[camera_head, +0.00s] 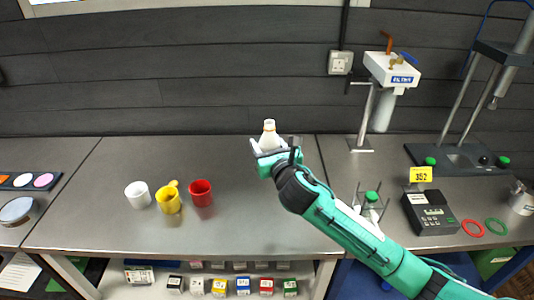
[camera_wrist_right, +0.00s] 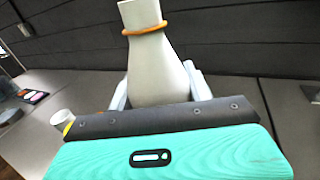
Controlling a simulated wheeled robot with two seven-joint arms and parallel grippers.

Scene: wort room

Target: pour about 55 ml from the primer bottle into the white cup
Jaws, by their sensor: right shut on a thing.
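The primer bottle is a white bottle (camera_head: 269,134) with an orange ring at its neck, and it is in my right gripper (camera_head: 268,147). In the right wrist view the bottle (camera_wrist_right: 157,65) stands nearly upright between the fingers, its lower part hidden by the gripper body. The white cup (camera_head: 138,194) stands upright on the bench at the left, well apart from the bottle. A white cup also shows at the left of the right wrist view (camera_wrist_right: 62,118). The inside of the bottle is not visible. My left gripper is not in view.
A yellow cup (camera_head: 168,199) and a red cup (camera_head: 200,192) stand right of the white cup. A filter stand (camera_head: 362,120), a 352 label (camera_head: 421,174) and a dark meter (camera_head: 430,212) are at the right. The bench between the red cup and my right arm is clear.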

